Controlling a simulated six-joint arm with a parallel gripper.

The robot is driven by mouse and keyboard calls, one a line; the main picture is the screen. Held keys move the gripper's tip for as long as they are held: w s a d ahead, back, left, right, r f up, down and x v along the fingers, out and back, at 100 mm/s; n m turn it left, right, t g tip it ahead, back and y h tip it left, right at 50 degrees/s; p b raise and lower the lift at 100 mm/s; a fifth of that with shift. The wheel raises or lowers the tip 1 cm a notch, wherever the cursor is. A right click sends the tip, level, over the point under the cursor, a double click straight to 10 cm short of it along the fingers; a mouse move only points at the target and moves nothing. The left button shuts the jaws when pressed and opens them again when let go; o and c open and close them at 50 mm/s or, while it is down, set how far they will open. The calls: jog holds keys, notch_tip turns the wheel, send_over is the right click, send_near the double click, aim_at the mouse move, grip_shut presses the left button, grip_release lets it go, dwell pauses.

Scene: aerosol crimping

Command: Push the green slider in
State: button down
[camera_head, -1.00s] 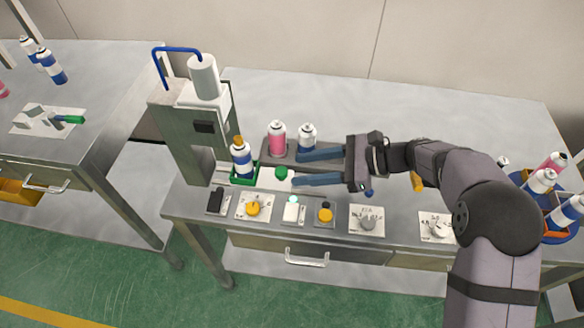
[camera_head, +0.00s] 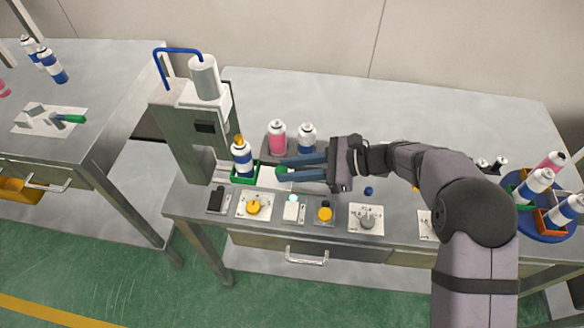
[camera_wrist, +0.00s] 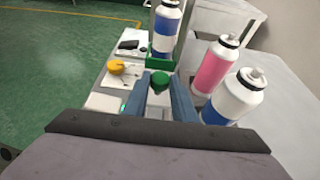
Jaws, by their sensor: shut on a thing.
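The green slider shows as a round green knob (camera_head: 281,170) and a green holder (camera_head: 244,179) to its left, at the foot of the grey press (camera_head: 190,125). A blue-and-white can (camera_head: 242,160) with an orange top stands upright in the holder. My gripper (camera_head: 280,167) is shut on the green knob, with one blue finger on each side. The wrist view shows the knob (camera_wrist: 159,84) between the fingers and the green holder (camera_wrist: 160,62) just beyond it. The fingers partly hide the knob and the track in the head view.
A pink can (camera_head: 277,138) and a blue-and-white can (camera_head: 307,137) stand close behind the fingers. A yellow knob (camera_head: 253,206), a yellow button (camera_head: 325,213) and a grey dial (camera_head: 365,218) line the front edge. The back right of the table is clear.

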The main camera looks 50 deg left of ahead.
aim_at(258, 170)
jog(key=shift+s+a+r, duration=0.1)
jog(key=shift+s+a, duration=1.3)
jog(key=shift+s, duration=0.05)
jog(key=c, duration=1.5)
grip_release()
jog(key=shift+s+a, duration=0.1)
jog(key=shift+a, duration=0.05)
jog(key=shift+o, duration=0.2)
jog(key=shift+b+v, duration=0.8)
jog(key=shift+v, duration=2.95)
